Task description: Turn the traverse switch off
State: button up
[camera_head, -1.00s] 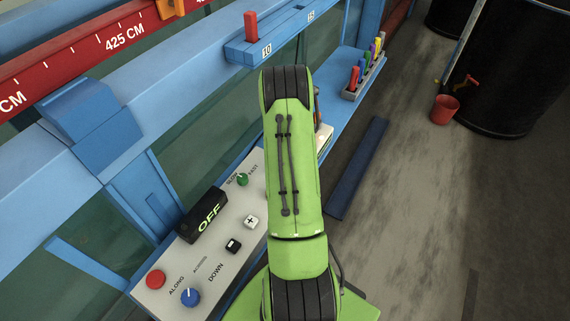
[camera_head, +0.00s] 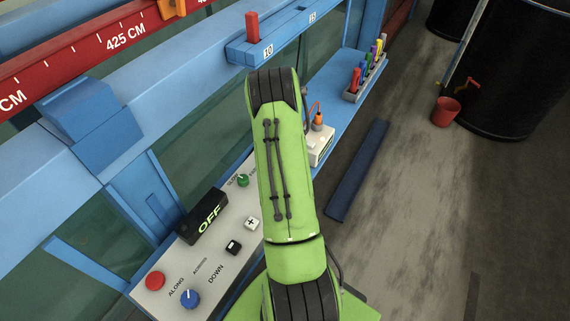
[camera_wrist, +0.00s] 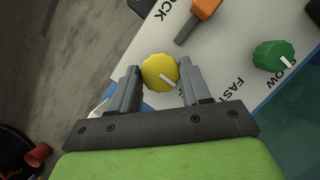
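The control panel (camera_head: 205,262) on the blue rail carries a black display (camera_head: 202,215) reading OFF. A yellow round knob (camera_wrist: 161,71) with a white pointer shows in the wrist view, its label not in sight. My gripper (camera_wrist: 160,72) is over the panel, its two fingers apart with the yellow knob framed between the tips. Whether the fingers touch the knob I cannot tell. An orange lever (camera_wrist: 206,8) stands beyond, by a partly cut-off label ending in "CK". My arm hides the gripper and the yellow knob in the head view. No label reading traverse is legible.
A green SLOW/FAST knob (camera_wrist: 273,55) sits right of the yellow one and also shows in the head view (camera_head: 243,180). A red button (camera_head: 155,280), blue knob (camera_head: 190,298), and white (camera_head: 252,222) and black (camera_head: 233,247) buttons are nearby. A red bucket (camera_head: 446,111) stands on the floor.

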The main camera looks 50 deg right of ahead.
jog(key=o, duration=0.4)
jog(key=shift+r, duration=0.1)
notch_tip(320, 180, up, 10)
jog(key=shift+f, duration=0.1)
dwell(0.4)
